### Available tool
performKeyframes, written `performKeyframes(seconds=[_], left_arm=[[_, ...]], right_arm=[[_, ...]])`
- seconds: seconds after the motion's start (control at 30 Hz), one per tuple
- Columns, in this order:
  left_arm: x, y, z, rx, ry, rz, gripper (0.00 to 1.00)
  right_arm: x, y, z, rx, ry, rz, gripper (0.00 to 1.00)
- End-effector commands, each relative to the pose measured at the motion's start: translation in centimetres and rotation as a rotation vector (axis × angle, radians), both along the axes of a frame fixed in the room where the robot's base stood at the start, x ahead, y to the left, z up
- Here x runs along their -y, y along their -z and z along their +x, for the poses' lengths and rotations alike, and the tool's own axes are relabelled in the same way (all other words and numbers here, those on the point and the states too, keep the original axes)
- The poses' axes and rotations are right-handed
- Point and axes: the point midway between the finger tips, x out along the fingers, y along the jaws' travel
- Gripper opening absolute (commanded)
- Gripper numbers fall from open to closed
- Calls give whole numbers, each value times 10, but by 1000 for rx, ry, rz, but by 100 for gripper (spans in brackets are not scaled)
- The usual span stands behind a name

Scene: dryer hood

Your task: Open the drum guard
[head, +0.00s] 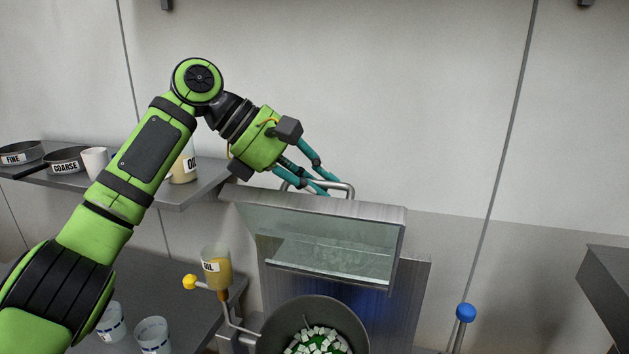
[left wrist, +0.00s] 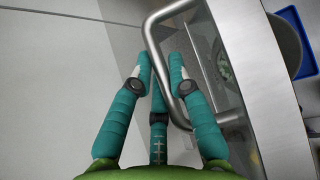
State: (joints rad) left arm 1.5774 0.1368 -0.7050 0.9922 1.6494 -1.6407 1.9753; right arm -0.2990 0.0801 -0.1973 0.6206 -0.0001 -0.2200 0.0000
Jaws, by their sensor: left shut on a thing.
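The drum guard (head: 370,216), a metal-framed panel with a clear glass front, stands raised above and behind the dark drum (head: 266,333). Its bent metal handle (head: 351,189) is on the top edge. My left gripper (head: 327,183) reaches down to this handle from the upper left. In the left wrist view, the teal fingers (left wrist: 160,68) lie on both sides of the handle bar (left wrist: 166,14), closed on it. The drum's open mouth shows white cubes and green pieces (head: 318,343). My right gripper is not in view.
A shelf at left holds pans marked FINE (head: 20,158) and COARSE (head: 66,165), and cups. A blue-knobbed lever (head: 465,313) is at right. The wall above the guard is clear.

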Motion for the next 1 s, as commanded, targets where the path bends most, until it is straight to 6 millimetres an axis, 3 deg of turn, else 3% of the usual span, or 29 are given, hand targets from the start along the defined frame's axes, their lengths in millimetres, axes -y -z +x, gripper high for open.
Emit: performKeyframes(seconds=[0.03, 0.07, 0.1, 0.53, 1.0], left_arm=[[-1, 3, 1, -1, -1, 9, 0], [-1, 3, 1, 0, -1, 10, 30], [-1, 3, 1, 0, -2, 8, 44], [-5, -4, 1, 1, -1, 1, 44], [-73, -63, 1, -2, -3, 4, 44]], right_arm=[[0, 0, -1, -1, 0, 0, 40], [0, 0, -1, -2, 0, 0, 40], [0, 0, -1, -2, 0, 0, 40], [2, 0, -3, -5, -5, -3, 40], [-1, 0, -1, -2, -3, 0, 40]])
